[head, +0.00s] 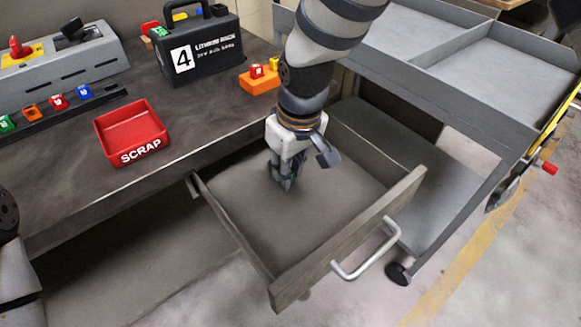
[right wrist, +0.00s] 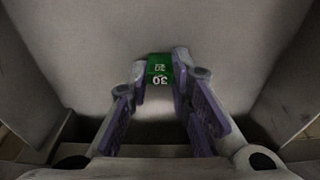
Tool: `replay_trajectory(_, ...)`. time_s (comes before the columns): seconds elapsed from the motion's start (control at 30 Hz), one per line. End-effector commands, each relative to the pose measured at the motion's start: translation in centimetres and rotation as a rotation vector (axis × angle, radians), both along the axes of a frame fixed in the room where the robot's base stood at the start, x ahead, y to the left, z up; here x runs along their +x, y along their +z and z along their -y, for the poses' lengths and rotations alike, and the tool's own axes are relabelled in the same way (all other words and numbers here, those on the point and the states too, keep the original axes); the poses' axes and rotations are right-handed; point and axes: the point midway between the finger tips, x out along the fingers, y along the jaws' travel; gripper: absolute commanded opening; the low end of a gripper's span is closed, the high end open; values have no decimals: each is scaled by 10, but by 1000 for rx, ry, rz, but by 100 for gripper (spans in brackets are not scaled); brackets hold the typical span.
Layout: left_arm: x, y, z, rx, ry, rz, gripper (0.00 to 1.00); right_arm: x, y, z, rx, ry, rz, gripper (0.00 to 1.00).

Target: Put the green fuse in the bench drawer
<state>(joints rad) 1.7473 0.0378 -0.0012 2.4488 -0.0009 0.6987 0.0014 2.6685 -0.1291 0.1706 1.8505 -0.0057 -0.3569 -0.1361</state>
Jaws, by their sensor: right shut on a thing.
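The bench drawer (head: 330,215) is pulled open below the bench. My right gripper (head: 284,182) reaches down inside it, toward the back left part of the drawer. The right gripper is shut on the green fuse, which shows between the fingertips in the right wrist view (right wrist: 159,67) with "30" on it. In the head view the fingers hide nearly all of this fuse. It is low over the drawer floor; I cannot tell whether it touches. My left gripper is not in view.
A rack (head: 50,112) holds several coloured fuses, one green. A grey cart (head: 440,75) stands right of the drawer. The drawer's front half is empty.

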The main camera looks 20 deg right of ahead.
Motion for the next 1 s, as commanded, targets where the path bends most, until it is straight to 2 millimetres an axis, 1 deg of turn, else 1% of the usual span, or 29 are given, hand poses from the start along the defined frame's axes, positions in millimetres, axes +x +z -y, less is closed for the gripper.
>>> replay_trajectory(0.07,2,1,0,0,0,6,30,1,3,0,0,0,5,0)
replay_trajectory(0.2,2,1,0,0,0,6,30,1,-1,0,0,-1,4,0)
replay_trajectory(0.23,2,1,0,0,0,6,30,1,-1,0,0,-1,5,24)
replay_trajectory(0.27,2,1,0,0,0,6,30,1,-1,0,0,-1,5,30)
replay_trajectory(0.3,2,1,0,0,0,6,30,1,-1,0,0,-1,5,39)
replay_trajectory(0.57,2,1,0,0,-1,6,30,1,0,0,0,-1,5,39)
replay_trajectory(0.63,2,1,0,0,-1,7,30,1,3,0,0,-1,6,39)
replay_trajectory(0.67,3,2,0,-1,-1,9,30,1,7,0,0,-1,8,39)
replay_trajectory(0.73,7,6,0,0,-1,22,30,0,23,1,1,-2,14,39)
replay_trajectory(0.9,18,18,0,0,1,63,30,-7,74,3,2,-2,20,39)
replay_trajectory(1.0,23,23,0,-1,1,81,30,-11,98,5,2,-2,19,39)
